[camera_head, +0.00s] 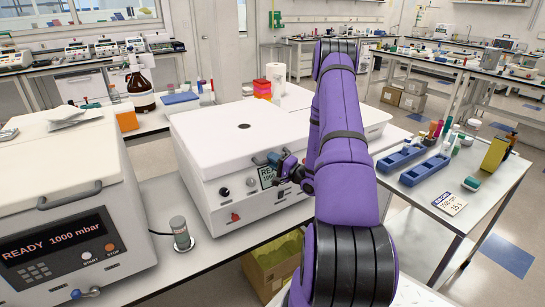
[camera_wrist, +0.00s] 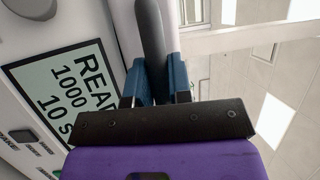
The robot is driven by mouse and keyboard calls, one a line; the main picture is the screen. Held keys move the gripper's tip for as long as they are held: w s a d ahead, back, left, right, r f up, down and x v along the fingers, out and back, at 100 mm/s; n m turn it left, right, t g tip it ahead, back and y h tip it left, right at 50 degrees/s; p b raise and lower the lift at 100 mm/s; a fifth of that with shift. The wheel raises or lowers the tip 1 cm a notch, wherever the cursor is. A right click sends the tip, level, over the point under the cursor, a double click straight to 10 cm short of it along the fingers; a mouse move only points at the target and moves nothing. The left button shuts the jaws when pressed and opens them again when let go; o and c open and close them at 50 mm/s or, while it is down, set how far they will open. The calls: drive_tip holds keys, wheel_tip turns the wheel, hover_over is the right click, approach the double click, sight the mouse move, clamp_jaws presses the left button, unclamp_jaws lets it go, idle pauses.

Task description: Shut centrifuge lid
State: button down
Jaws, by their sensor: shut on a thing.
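The centrifuge (camera_head: 230,192) is a white box on the bench in the middle of the head view, with a display, knobs and a red switch on its front. Its white lid (camera_head: 215,137) lies about level over the body and looks down; any small gap at the front edge is too fine to tell. My gripper (camera_head: 268,160) is at the lid's front edge. In the wrist view, the blue fingers of my gripper (camera_wrist: 156,82) are shut on the grey lid handle (camera_wrist: 150,35), one on each side. The display (camera_wrist: 65,85) is beside them, seen rotated. My arm hides the centrifuge's right part.
A second white machine (camera_head: 60,160) reading "READY 1000 mbar" stands at the left. A small metal cylinder (camera_head: 180,232) stands between them. A cardboard box (camera_head: 275,262) is below the bench. A side table (camera_head: 420,215) at right holds blue racks (camera_head: 425,170) and bottles.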

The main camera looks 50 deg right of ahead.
drive_tip(key=shift+s+a+f, duration=0.1)
drive_tip(key=shift+f, duration=0.4)
drive_tip(key=c, duration=1.3)
unclamp_jaws()
drive_tip(key=shift+c, duration=0.2)
drive_tip(key=shift+f, duration=0.1)
drive_tip(key=v, duration=1)
drive_tip(key=shift+s, duration=0.3)
